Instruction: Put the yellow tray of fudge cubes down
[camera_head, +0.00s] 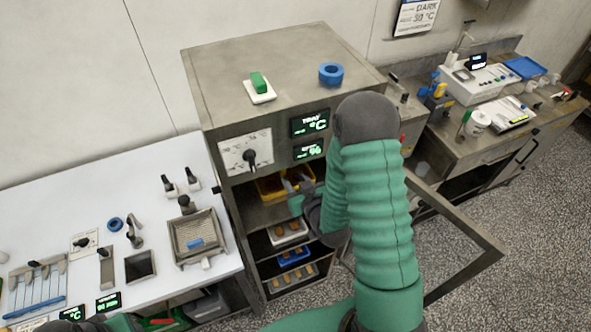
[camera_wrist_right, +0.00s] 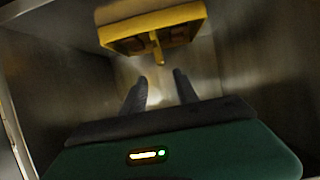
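The yellow tray (camera_head: 268,196) is in the upper compartment of the steel cabinet, with dark brown pieces in it. In the right wrist view the yellow tray (camera_wrist_right: 150,19) is beyond my fingertips, with a short yellow tab pointing toward them. My right gripper (camera_head: 298,184) reaches into the compartment at the tray's right side. In the right wrist view my right gripper (camera_wrist_right: 161,77) has its two fingers apart with nothing between them. I cannot tell exactly what the tray rests on. Only a bit of my left arm shows at the lower left; its gripper is out of sight.
Lower cabinet shelves hold a white tray (camera_head: 289,232) and a blue tray (camera_head: 293,255) with brown pieces. The cabinet door (camera_head: 470,233) stands open at right. A white worktop (camera_head: 60,215) with tools is at left.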

